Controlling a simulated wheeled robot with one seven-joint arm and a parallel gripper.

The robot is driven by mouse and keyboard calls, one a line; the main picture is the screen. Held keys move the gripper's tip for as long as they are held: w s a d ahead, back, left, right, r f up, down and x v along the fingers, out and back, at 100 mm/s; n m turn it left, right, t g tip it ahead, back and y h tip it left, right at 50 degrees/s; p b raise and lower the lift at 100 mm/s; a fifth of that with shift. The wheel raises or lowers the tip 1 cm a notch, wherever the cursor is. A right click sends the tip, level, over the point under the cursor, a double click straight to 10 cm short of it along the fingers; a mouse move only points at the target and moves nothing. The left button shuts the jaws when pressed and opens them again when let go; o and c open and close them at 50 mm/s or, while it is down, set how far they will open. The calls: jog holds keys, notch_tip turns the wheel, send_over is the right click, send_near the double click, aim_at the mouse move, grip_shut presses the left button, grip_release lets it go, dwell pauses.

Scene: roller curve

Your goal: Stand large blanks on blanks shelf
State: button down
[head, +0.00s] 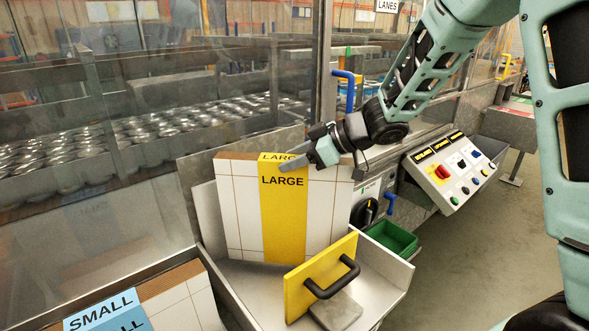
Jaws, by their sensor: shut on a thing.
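The large blanks (240,207) are a white block with brown top edges and a yellow band reading LARGE. They stand nearly upright in a grey metal tray (385,270), against its back side. My gripper (300,160) is at their top edge beside the yellow label, shut on them. The finger on the far side is partly hidden. I cannot tell whether their bottom edge rests on the tray floor. A yellow plate (300,292) with a black handle stands in the tray in front of them.
Blanks with a blue SMALL label (100,312) are at the lower left. A green bin (392,238) and a control panel (450,170) with buttons are to the right. Clear guarding (60,205) stands behind on the left, with cans beyond. Open floor lies at the right.

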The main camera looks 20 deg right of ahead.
jog(key=shift+f, duration=1.4)
jog(key=c, duration=0.8)
grip_release()
